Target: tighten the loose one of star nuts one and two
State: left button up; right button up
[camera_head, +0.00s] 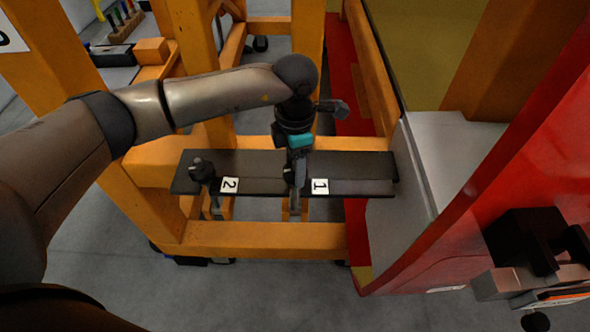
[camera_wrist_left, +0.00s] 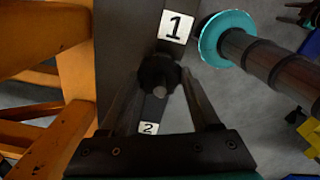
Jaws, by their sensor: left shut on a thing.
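My left gripper (camera_head: 294,178) reaches down onto the dark bar from above. It is shut on star nut one, a dark lobed knob (camera_wrist_left: 159,75) with a pale round stud end, which shows between the two fingers in the left wrist view. In the head view the gripper mostly covers this nut. Label 1 (camera_head: 320,186) lies just right of it, and also shows in the left wrist view (camera_wrist_left: 175,27). Star nut two (camera_head: 202,170) is a black knob near the bar's left end, beside label 2 (camera_head: 229,185). My right gripper is not in view.
The dark bar (camera_head: 355,187) lies across an orange frame (camera_head: 255,238). A red and grey train nose (camera_head: 430,165) stands at the right. A black fitting (camera_head: 522,243) sticks out at the lower right. A side table with blocks (camera_head: 152,50) stands at the back left.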

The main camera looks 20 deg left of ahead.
pick_arm(q)
jog(key=shift+m+b, duration=0.45)
jog(key=shift+m, duration=0.25)
jog(key=o, duration=1.4)
notch_tip(320, 180, up, 15)
jog(key=shift+r+b, duration=0.15)
jog(key=shift+b, duration=0.35)
